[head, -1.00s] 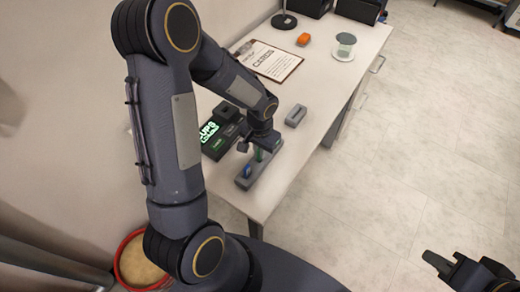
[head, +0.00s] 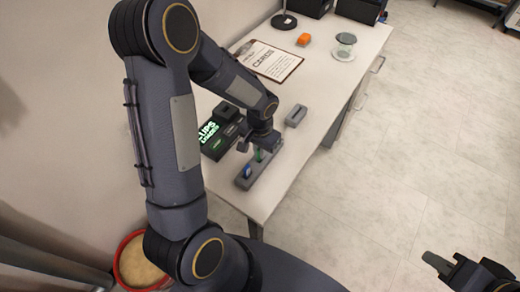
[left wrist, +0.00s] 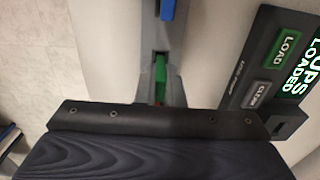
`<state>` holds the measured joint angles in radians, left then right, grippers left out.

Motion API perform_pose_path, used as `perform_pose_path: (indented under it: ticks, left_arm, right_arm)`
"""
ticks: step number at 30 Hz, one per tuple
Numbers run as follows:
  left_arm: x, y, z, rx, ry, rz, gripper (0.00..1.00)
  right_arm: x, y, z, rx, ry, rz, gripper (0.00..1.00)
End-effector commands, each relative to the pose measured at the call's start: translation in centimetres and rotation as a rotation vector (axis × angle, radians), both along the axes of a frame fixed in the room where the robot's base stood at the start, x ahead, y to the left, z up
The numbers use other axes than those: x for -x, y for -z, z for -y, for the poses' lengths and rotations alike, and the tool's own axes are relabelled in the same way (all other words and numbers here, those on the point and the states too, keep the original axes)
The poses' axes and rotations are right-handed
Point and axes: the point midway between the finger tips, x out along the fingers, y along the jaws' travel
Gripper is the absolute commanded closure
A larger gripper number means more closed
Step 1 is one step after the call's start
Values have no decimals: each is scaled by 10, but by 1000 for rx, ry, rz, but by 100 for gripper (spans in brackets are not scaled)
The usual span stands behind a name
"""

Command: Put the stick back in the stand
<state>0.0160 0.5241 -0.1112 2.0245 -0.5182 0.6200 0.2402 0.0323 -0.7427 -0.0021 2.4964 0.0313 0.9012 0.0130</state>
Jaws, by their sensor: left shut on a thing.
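The grey stand (head: 262,174) lies on the near part of the desk under my left gripper (head: 259,150). My left gripper is shut on the green stick (head: 259,156), which is at the stand; how deep it sits in a slot cannot be told. The green stick also shows between the fingers in the left wrist view (left wrist: 160,72). A blue stick (head: 248,171) stands in the near end of the stand, and its edge shows at the top of the left wrist view (left wrist: 168,9). My right gripper (head: 437,262) is at the lower right, away from the desk.
A black device with lit green text (head: 213,138) is just left of the stand. A small grey block (head: 296,115) lies beyond it. A clipboard (head: 268,60), an orange object (head: 304,40) and a clear round container (head: 345,46) are farther back. A red-rimmed bin (head: 135,265) is on the floor.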

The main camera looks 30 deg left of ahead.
Motion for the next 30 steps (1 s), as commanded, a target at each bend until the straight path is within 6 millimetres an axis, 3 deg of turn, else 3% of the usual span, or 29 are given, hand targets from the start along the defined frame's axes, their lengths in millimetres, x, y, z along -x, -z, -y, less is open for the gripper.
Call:
perform_pose_path:
  ticks: [28, 30]
  left_arm:
    - [0, 12, 0, 0, 1, 0, 100]
    - [0, 12, 0, 0, 1, 0, 86]
  right_arm:
    - [0, 11, 0, 0, 0, 0, 74]
    - [0, 11, 0, 0, 0, 0, 74]
